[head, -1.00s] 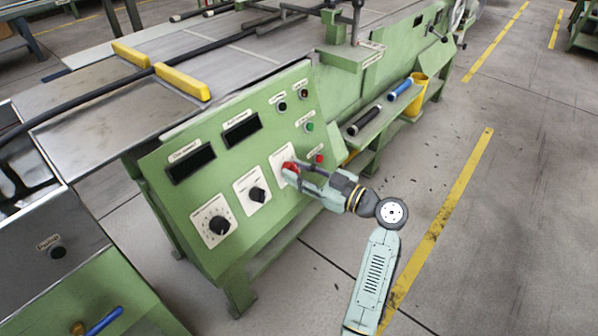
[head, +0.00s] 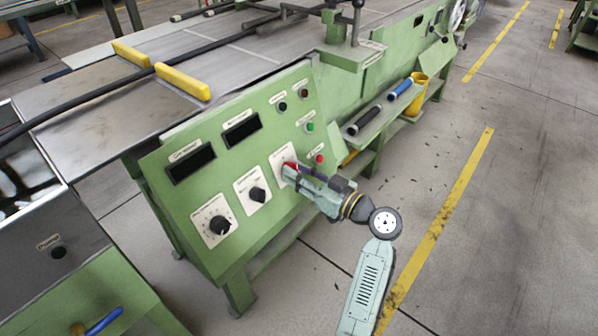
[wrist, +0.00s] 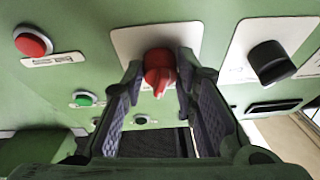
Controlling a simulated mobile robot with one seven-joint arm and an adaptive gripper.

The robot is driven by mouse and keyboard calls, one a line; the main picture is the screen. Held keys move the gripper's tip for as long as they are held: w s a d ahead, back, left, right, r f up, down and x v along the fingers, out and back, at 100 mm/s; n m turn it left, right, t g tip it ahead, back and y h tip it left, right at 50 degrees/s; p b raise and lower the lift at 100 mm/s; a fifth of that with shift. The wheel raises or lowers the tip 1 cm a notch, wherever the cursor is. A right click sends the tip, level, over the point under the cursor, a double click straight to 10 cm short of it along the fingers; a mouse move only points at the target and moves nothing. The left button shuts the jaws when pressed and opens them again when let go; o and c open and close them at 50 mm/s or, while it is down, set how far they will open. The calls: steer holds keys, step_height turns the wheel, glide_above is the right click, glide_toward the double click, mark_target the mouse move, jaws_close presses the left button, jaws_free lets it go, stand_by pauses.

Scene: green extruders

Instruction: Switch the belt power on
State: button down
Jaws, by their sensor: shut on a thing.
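A red rotary switch (head: 288,166) sits on a white plate on the sloping green control panel (head: 240,165). It also shows in the wrist view (wrist: 159,72), with its pointer aimed toward the bottom of that picture. My gripper (head: 298,170) is at the switch, with one finger on each side of it, and is shut on it. In the wrist view my gripper (wrist: 160,82) frames the red switch between its two ridged pads. The label on the switch's plate is too small to read, and the fingers partly hide the switch in the head view.
Two black knobs (head: 258,194) (head: 219,225) sit left of the red switch. A red button (head: 320,158) and a green button (head: 310,127) are close on the right. A shelf with rollers (head: 367,121) lies beyond. Open floor is at the right.

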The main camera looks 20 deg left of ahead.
steer(key=m, duration=0.2)
steer(key=m+t+h+p, duration=0.1)
steer(key=m, duration=0.1)
steer(key=m+t+p, duration=0.1)
steer(key=m, duration=0.1)
steer(key=shift+s+a+r, duration=0.1)
steer(key=shift+s+r, duration=0.15)
steer(key=m+p, duration=0.2)
steer(key=m+t+h+p, duration=0.1)
steer(key=m, duration=0.1)
steer(key=shift+s+h+p, duration=0.1)
steer(key=shift+h+p, duration=0.2)
steer(key=shift+p, duration=0.05)
steer(key=shift+m+t+h+p, duration=0.3)
steer(key=shift+m+t+p, duration=0.1)
steer(key=shift+m, duration=0.1)
steer(key=shift+f+m, duration=0.15)
steer(key=shift+m, duration=0.15)
steer(key=c, duration=1.3)
jaws_free()
steer(key=v, duration=1.2)
